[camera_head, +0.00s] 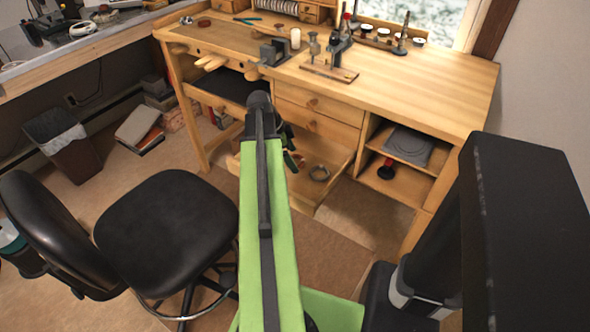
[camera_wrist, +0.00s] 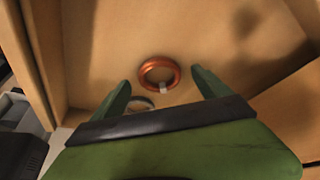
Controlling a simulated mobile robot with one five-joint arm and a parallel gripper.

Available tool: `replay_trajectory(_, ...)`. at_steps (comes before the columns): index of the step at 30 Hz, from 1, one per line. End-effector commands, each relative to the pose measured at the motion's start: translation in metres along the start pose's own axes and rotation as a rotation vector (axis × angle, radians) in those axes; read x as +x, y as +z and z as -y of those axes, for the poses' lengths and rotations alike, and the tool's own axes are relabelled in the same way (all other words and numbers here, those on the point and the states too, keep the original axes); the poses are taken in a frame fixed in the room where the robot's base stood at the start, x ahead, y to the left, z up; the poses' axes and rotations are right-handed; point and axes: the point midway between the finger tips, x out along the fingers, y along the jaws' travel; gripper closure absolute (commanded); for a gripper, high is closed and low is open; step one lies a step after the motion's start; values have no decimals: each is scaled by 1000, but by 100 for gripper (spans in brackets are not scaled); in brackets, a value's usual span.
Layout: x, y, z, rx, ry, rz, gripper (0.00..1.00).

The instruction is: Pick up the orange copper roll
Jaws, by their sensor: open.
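The orange copper roll (camera_wrist: 158,61) is a shiny ring lying flat on a wooden surface in the wrist view, with a small pale tag at its lower edge. My gripper (camera_wrist: 160,77) is open, its two green fingers on either side of the roll in the picture, with nothing visible held. I cannot tell how far above the roll the fingertips are. In the head view my gripper (camera_head: 291,152) is partly hidden by my arm, over the open lower drawer of the workbench.
Wooden walls bound the drawer. The workbench (camera_head: 430,85) overhangs behind. A black chair (camera_head: 168,225) stands at left.

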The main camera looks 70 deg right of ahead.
Motion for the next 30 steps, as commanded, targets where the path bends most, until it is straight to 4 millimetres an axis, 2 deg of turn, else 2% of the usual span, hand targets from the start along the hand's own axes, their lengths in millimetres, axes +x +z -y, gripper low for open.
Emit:
replay_trajectory(1,9,2,0,0,0,0,13)
replay_trajectory(7,6,0,0,0,0,0,13)
replay_trajectory(23,6,-1,0,1,0,0,81)
replay_trajectory(30,5,-1,0,2,0,0,81)
